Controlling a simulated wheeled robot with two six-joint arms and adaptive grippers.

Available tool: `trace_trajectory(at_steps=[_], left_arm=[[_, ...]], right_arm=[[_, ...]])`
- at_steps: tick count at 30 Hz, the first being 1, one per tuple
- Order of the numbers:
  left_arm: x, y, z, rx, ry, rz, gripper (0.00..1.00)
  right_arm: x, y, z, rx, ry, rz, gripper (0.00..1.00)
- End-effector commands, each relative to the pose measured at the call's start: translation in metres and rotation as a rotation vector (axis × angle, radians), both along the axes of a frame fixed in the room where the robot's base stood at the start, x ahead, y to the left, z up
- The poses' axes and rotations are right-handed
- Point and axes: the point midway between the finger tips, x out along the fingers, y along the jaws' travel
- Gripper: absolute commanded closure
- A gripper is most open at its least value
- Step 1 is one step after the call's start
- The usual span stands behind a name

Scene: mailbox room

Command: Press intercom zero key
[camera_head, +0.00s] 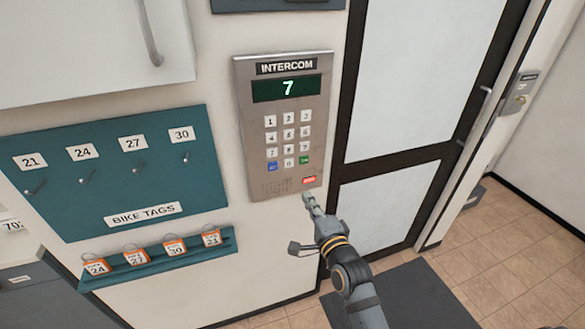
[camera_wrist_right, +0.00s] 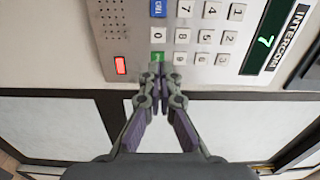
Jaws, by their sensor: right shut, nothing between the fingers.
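The grey intercom panel (camera_head: 245,130) is on the wall, and its display (camera_head: 287,88) reads a green 7. The zero key (camera_head: 289,163) is in the bottom keypad row, between a blue key (camera_head: 272,167) and a green key (camera_head: 304,160). My right gripper (camera_head: 308,198) is shut and empty, its tip just below the panel's lower edge in the head view. In the right wrist view, the gripper tips (camera_wrist_right: 160,74) appear by the green key (camera_wrist_right: 158,57), with the zero key (camera_wrist_right: 158,33) just beyond. Contact cannot be told. My left gripper is out of view.
A red button (camera_head: 309,180) and speaker holes are at the panel's bottom. A teal bike-tag board (camera_head: 100,180) and a ledge with orange tags (camera_head: 175,247) are on the left. A dark-framed door (camera_head: 390,200) is on the right.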

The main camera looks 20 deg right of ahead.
Motion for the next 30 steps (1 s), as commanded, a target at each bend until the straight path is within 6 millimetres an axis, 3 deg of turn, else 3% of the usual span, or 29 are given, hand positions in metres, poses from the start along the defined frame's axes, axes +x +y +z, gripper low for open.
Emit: trace_trajectory(at_steps=[4, 10, 13, 21, 30], left_arm=[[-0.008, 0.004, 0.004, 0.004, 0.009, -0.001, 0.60], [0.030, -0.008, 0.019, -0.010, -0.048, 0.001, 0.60], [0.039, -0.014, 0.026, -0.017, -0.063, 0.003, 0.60], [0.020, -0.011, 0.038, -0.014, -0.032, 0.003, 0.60], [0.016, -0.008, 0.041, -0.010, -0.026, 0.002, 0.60]], right_arm=[[0.008, 0.000, 0.002, -0.001, -0.002, 0.000, 1.00], [0.044, 0.002, 0.005, -0.001, -0.002, 0.001, 1.00], [0.067, 0.002, 0.005, 0.000, -0.001, 0.001, 1.00], [0.119, 0.004, 0.004, 0.000, 0.000, 0.001, 1.00], [0.141, 0.005, 0.001, -0.001, 0.000, 0.000, 1.00]])
